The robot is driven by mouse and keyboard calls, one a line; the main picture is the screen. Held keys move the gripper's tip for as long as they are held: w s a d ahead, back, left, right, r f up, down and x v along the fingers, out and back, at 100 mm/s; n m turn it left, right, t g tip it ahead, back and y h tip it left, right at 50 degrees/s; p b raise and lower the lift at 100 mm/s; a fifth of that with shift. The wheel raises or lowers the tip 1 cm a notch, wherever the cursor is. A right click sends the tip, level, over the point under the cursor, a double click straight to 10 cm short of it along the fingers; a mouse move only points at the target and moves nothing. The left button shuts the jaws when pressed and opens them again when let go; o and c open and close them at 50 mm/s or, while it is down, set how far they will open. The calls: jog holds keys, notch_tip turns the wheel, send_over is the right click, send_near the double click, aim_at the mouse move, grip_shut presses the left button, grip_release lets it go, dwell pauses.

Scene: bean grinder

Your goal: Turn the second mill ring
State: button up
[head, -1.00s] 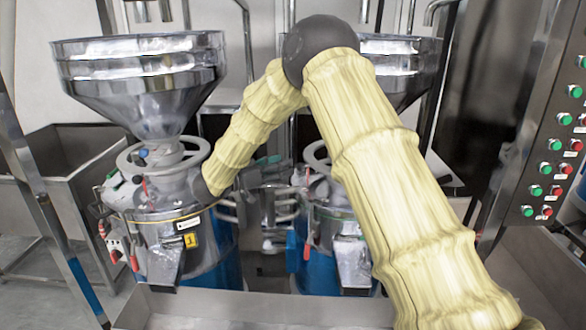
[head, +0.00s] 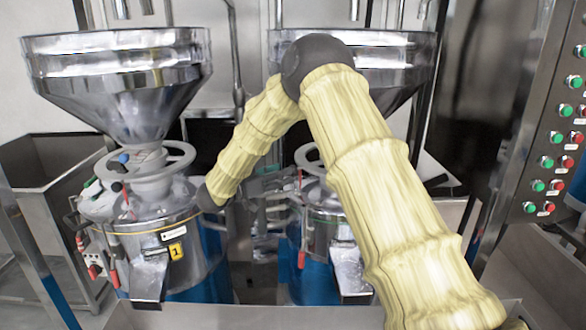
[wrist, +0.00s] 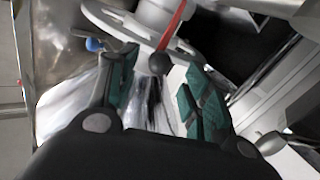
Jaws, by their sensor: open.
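The second mill (head: 318,235) stands right of the first in the head view. Its grey ring (head: 305,156) under the hopper is partly hidden by my arm. My jaws do not show clearly in the head view; my forearm ends in a dark joint between the two mills. In the wrist view my gripper (wrist: 152,95) is open, with green pads on both fingers. A black ball (wrist: 160,63) on a red lever shows between the fingers. A pale grey ring (wrist: 120,22) is just beyond them; I cannot tell which mill it belongs to. A blue ball (wrist: 94,44) is left of the fingers.
The first mill (head: 185,250), with a yellow "1" tag and its own ring (head: 180,158), stands at the left. A steel bin (head: 50,200) is behind it. A button panel (head: 545,140) rises at the right. A steel edge (head: 240,318) runs along the front.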

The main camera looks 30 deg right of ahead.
aim_at(293, 169)
jog(key=d, duration=0.2)
jog(key=d+p, duration=0.1)
jog(key=d, duration=0.2)
jog(key=shift+w+d, duration=0.25)
jog(key=shift+d, duration=0.1)
jog(key=shift+c, duration=0.3)
grip_shut()
